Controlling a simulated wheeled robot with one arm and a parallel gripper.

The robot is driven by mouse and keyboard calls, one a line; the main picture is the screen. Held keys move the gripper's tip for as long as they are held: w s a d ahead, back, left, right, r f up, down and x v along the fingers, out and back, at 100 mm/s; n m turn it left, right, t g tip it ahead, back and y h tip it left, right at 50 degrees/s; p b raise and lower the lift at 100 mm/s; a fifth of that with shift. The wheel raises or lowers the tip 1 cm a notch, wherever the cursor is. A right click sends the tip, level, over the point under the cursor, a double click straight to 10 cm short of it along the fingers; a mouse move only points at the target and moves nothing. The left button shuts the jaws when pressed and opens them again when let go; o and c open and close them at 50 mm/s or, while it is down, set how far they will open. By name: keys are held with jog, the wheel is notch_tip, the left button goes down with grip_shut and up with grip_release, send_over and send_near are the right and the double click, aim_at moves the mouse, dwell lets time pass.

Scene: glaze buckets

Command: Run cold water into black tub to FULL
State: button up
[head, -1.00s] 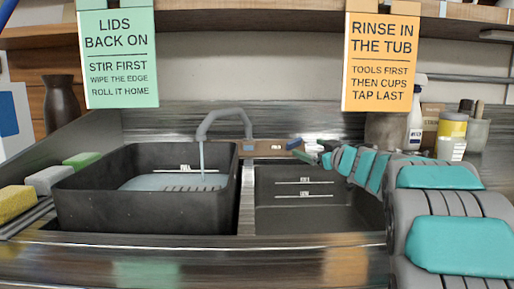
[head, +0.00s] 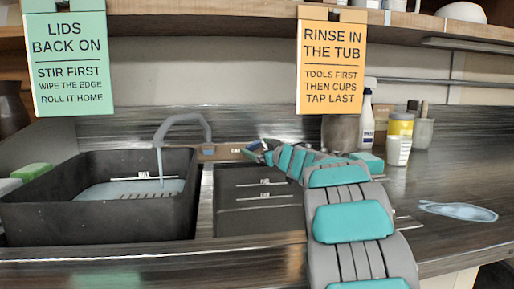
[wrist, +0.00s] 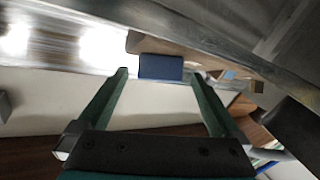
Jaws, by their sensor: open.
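The black tub (head: 95,218) stands at the left of the sink in the head view. A thin stream (head: 160,162) runs from the grey spout (head: 182,118) into it. The water (head: 125,190) lies below the FULL mark (head: 150,177) on the tub's back wall. My gripper (head: 262,151) is at the wooden tap panel (head: 228,152) behind the sink, small and partly hidden by my arm. In the wrist view my gripper (wrist: 160,76) is open, its green fingers on either side of a blue tap handle (wrist: 161,66). I cannot tell whether they touch it.
A dark basin (head: 255,215) with FULL and LOW marks is right of the tub. Two signs hang above.

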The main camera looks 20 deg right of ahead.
jog(key=shift+w+a, duration=0.1)
jog(key=shift+w, duration=0.2)
jog(key=c, duration=1.3)
jog(key=shift+a+m+h+b, duration=0.25)
jog(key=shift+m+h+b, duration=0.15)
jog(key=shift+m+h, duration=0.2)
jog(key=shift+f+m+t+h+b, duration=0.1)
jog(key=shift+m+t+h+b, duration=0.2)
jog(key=shift+m, duration=0.1)
jog(key=shift+m+h+b, duration=0.65)
jog(key=shift+m+h, duration=0.35)
